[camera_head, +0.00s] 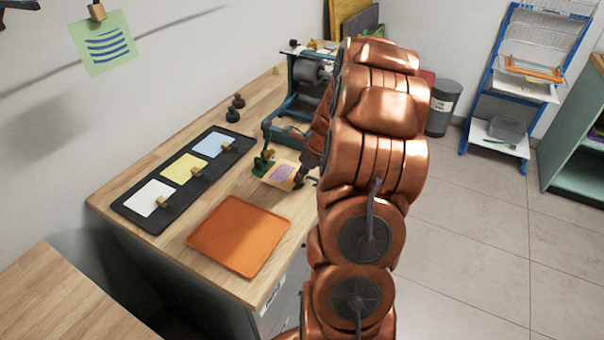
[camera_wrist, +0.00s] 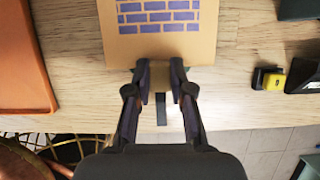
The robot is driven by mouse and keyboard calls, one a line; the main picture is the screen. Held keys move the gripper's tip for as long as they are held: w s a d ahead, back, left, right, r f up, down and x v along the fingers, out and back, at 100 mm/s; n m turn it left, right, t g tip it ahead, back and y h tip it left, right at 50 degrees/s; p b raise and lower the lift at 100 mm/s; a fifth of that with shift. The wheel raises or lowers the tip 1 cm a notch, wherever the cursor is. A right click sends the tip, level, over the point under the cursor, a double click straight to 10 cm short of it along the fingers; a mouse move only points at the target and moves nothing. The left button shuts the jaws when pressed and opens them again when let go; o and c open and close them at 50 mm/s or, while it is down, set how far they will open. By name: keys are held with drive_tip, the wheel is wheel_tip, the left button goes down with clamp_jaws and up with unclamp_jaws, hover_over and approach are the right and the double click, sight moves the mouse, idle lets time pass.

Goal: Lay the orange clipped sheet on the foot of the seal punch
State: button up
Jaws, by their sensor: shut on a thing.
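The orange clipped sheet (camera_head: 278,174) with a purple printed pattern is held out at the green seal punch (camera_head: 262,162). In the wrist view the sheet (camera_wrist: 205,48) fills the top middle and shows a purple brick pattern. My gripper (camera_wrist: 160,72) is shut on its near edge, around the clip, which the fingers mostly hide. In the head view my gripper (camera_head: 301,176) is at the sheet's right end. The sheet's far left end is close to the punch and overlaps its lower part in the picture. I cannot tell whether it touches the foot, which is mostly hidden.
An orange tray (camera_head: 240,236) lies at the table's front. A black board (camera_head: 142,207) at its left bears white, yellow and blue clipped sheets. A blue-framed roller machine (camera_head: 300,95) stands behind the punch, with two dark knobs (camera_head: 236,105) to its left.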

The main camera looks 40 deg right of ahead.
drive_tip(key=o, duration=0.9)
drive_tip(key=shift+r, duration=0.1)
drive_tip(key=shift+r+p, duration=2.55)
drive_tip(key=shift+r, duration=1.3)
